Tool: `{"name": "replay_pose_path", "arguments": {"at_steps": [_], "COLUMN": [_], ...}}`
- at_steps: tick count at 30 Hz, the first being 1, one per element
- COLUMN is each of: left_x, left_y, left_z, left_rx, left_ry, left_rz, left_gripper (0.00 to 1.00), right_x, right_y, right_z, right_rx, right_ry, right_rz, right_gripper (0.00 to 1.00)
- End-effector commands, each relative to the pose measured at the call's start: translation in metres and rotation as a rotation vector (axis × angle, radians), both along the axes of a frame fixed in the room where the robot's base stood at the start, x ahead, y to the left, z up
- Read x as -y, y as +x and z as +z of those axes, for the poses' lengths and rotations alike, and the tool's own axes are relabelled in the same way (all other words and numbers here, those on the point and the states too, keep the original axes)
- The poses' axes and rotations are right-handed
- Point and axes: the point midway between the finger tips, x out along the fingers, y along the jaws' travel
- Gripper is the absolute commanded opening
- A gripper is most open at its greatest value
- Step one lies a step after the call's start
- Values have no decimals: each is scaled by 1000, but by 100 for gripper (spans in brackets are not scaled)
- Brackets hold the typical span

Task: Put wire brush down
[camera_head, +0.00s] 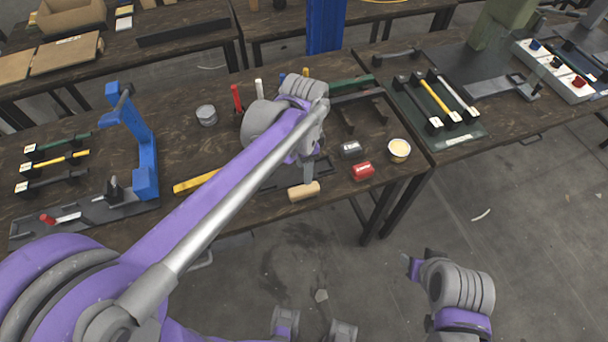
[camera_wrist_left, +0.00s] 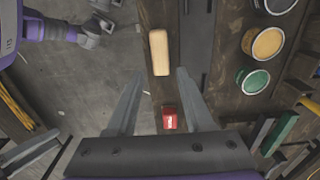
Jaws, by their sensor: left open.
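A pale wooden block-like piece (camera_head: 304,191), which may be the wire brush, lies on the dark wooden table (camera_head: 225,150) near its front edge. No bristles show. In the left wrist view this piece (camera_wrist_left: 159,52) lies just beyond and between the fingertips. My left gripper (camera_head: 308,174) is over the table close behind the piece. Its two fingers (camera_wrist_left: 160,73) are spread apart with nothing held between them. My right gripper (camera_head: 416,264) is low at the right, over the floor in front of the table. Its fingers are too unclear to judge.
A yellow bar (camera_head: 196,182) lies left. A blue press (camera_head: 143,145) stands further left. Several tins, one green (camera_wrist_left: 253,80), line the wrist view's right.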

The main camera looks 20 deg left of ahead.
Motion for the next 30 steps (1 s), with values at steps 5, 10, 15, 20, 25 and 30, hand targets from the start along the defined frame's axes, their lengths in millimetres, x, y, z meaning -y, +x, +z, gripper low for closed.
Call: {"name": "replay_pose_path", "arguments": {"at_steps": [5, 10, 15, 20, 25, 30], "left_x": [0, -10, -33, -52, -63, -66], "left_y": [0, -17, -64, -109, -138, -147], "left_z": [9, 11, 5, -13, -31, -39], "left_rx": [0, 43, 172, 301, 391, 422], "left_ry": [0, -8, -51, -122, -194, -224], "left_rz": [1, 95, 382, 674, 882, 958], "left_gripper": [52, 52, 52, 52, 52, 52], "right_x": [0, 0, 0, 0, 0, 0], "right_y": [0, 0, 0, 0, 0, 0], "right_z": [1, 1, 1, 1, 1, 1], "right_rx": [0, 0, 0, 0, 0, 0], "right_ry": [0, 0, 0, 0, 0, 0], "right_rz": [0, 0, 0, 0, 0, 0], "right_gripper": [50, 50, 50, 50, 50, 50]}}
